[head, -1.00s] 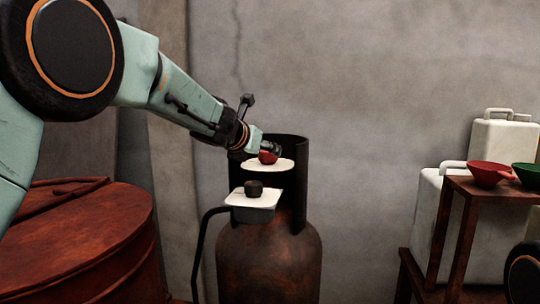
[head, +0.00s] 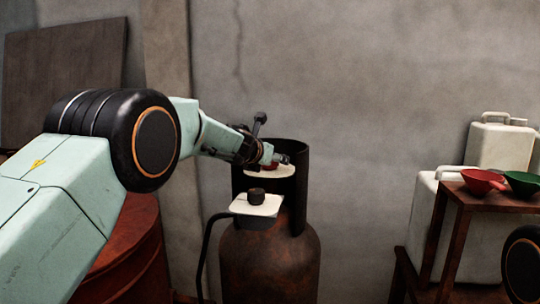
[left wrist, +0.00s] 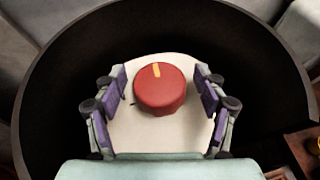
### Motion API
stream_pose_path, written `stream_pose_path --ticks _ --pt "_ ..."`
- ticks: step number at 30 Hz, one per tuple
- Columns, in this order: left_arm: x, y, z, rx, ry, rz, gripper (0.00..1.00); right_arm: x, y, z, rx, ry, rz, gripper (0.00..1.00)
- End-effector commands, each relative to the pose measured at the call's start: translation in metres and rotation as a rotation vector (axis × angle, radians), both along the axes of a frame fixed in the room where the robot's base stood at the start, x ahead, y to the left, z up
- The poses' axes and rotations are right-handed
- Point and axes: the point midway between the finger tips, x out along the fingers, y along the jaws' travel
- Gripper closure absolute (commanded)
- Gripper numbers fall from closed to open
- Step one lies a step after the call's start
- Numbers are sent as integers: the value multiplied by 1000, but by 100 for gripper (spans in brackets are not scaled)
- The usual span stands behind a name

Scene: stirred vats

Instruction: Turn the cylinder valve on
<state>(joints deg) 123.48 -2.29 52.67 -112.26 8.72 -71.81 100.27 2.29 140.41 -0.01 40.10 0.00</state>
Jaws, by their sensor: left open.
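The gas cylinder (head: 268,262) stands upright, rusty brown, with a dark collar (head: 290,190) around its top. Its red valve knob (left wrist: 160,88) sits on a white plate (left wrist: 140,135) inside the collar; a yellow mark on the knob points to the far side, slightly left. My left gripper (head: 280,160) is at the collar's top, largely hiding the knob in the head view. In the left wrist view its open fingers (left wrist: 163,90) stand on both sides of the knob, with gaps between. My right gripper is not in view.
A black knob (head: 256,196) on a white-topped box with a dark hose is at the cylinder's front. A rusty drum (head: 125,250) stands left. Right are a wooden stand (head: 462,200) with red (head: 482,180) and green (head: 522,183) funnels, and white canisters (head: 497,145).

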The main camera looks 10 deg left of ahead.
Motion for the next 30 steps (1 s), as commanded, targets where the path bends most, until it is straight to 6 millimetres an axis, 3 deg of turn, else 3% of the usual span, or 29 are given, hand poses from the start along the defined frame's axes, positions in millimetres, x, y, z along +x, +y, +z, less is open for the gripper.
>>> stream_pose_path --ticks 7,26,30 --pt "0 0 0 0 0 0 30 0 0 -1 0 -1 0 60" --pt "0 0 -3 0 4 -1 83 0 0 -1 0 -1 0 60" --pt "-1 0 -3 0 5 1 84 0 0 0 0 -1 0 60"
